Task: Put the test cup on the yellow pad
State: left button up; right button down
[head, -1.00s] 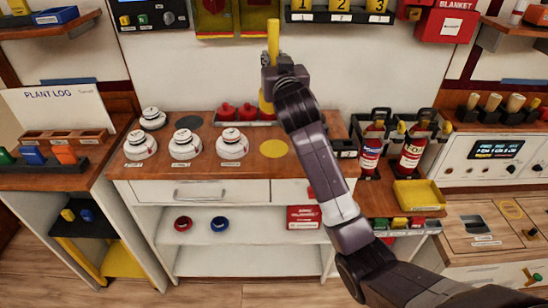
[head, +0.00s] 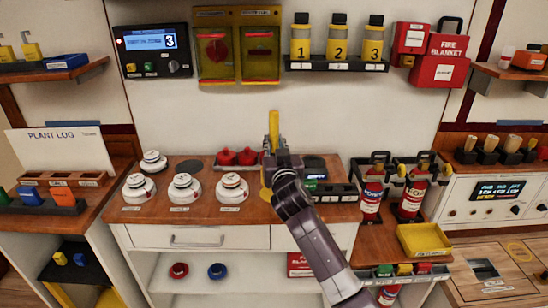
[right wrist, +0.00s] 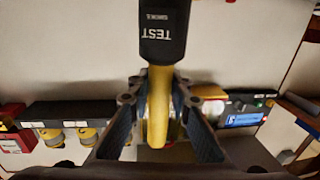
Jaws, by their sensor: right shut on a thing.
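My right gripper (head: 283,160) is shut on the test cup, whose yellow handle (head: 273,128) sticks up above the fingers in the head view. In the right wrist view the gripper (right wrist: 160,125) grips the yellow part (right wrist: 158,105) between its two fingers. The cup's black end (right wrist: 162,32), lettered TEST, shows there at the top. In the head view that black end is hidden. The yellow pad (head: 264,194) lies on the wooden counter, mostly hidden behind my right gripper and arm. Whether the cup touches it I cannot tell. My left gripper is not in view.
White detectors (head: 183,188) stand on the counter (head: 150,212) left of the pad. Red knobbed pieces (head: 237,157) sit behind it. A black tray (head: 335,193) and fire extinguishers (head: 371,192) are to the right. Numbered canisters (head: 338,40) stand on a wall shelf.

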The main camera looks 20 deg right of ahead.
jog(key=shift+f, duration=2.3)
jog(key=c, duration=1.8)
grip_release()
jog(key=shift+o, duration=0.2)
jog(key=shift+s, duration=0.15)
jog(key=s+a+b, duration=0.1)
jog(key=s, duration=1)
jog(key=shift+s+a, duration=0.35)
jog(key=shift+a, duration=0.05)
